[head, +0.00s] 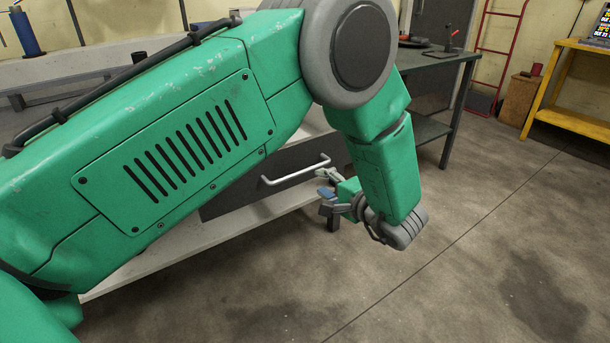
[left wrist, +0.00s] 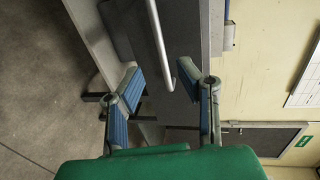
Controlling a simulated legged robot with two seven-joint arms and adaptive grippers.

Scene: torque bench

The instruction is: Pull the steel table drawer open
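The steel table's drawer (head: 235,198) has a dark grey front, partly hidden behind my green left arm. Its pale bar handle (head: 297,172) shows in the head view, and the handle (left wrist: 159,40) also runs down from the top of the left wrist view. My left gripper (head: 325,182) is at the handle's right end. In the left wrist view the left gripper (left wrist: 160,80) is open, with blue-padded fingers apart and the handle's end showing between the fingertips. I cannot tell whether they touch it. My right gripper is not in view.
The steel table's pale lower shelf (head: 200,235) runs below the drawer. A dark workbench (head: 440,68) stands behind to the right, and a yellow table (head: 560,95) is at far right. The concrete floor (head: 460,260) in front is clear.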

